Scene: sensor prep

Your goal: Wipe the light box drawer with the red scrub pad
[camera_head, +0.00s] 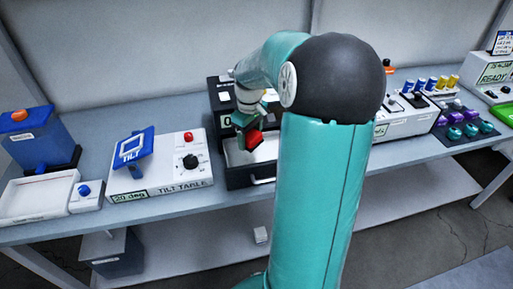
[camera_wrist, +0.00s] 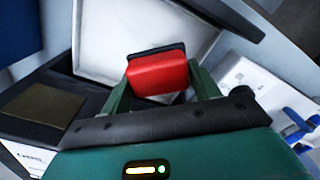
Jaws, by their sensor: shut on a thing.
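The red scrub pad (camera_head: 254,139) is held between my gripper's (camera_head: 247,130) fingers. In the wrist view the red scrub pad (camera_wrist: 157,77) has a dark backing along its far edge, and both green fingers of my gripper (camera_wrist: 160,92) close on its sides. The light box (camera_head: 218,92) is a black case with its drawer (camera_head: 264,178) pulled out toward the front. The drawer's pale floor (camera_wrist: 105,38) lies beneath and beyond the pad. Whether the pad touches it, I cannot tell. My arm hides the light box's right side in the head view.
The tilt table (camera_head: 160,172), with a blue plate, a red button and a black knob, stands just left of the light box. A blue bin (camera_head: 40,140) and a white tray (camera_head: 38,199) are farther left. Other instruments and colored vials (camera_head: 432,84) stand right of my arm.

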